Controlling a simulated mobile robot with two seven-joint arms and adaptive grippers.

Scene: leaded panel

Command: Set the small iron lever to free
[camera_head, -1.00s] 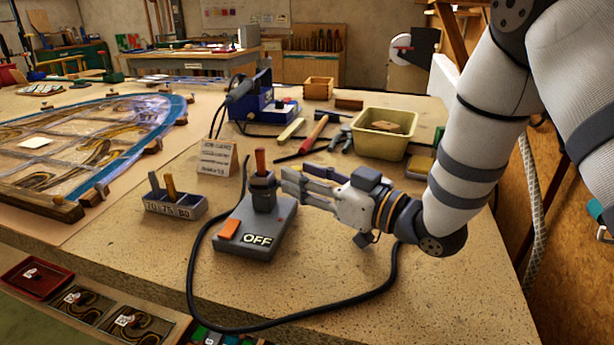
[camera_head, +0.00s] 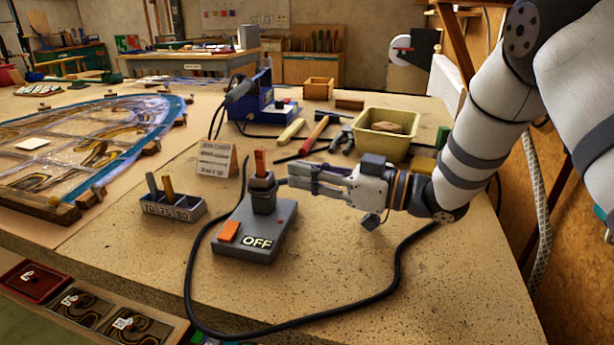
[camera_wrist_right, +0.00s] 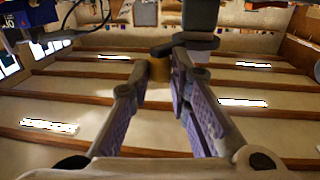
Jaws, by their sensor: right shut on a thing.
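A grey switch box (camera_head: 257,228) marked OFF, with an orange rocker (camera_head: 228,231), stands on the bench. A dark upright holder (camera_head: 263,198) on it carries an orange-brown handle (camera_head: 259,161). My right gripper (camera_head: 291,178) reaches in from the right, its fingertips close beside the holder. In the right wrist view its jaws are shut on a small tan piece (camera_wrist_right: 158,68) next to a dark post (camera_wrist_right: 199,18). I cannot tell whether this piece is the iron lever; it is mostly hidden by the fingers. My left gripper is not in view.
A grey rack (camera_head: 175,207) with two sticks and a small sign (camera_head: 216,159) stand left of the box. A black cable (camera_head: 395,282) loops over the front. Tools and a yellow tub (camera_head: 385,150) lie behind the gripper. The leaded panel (camera_head: 85,140) is at left.

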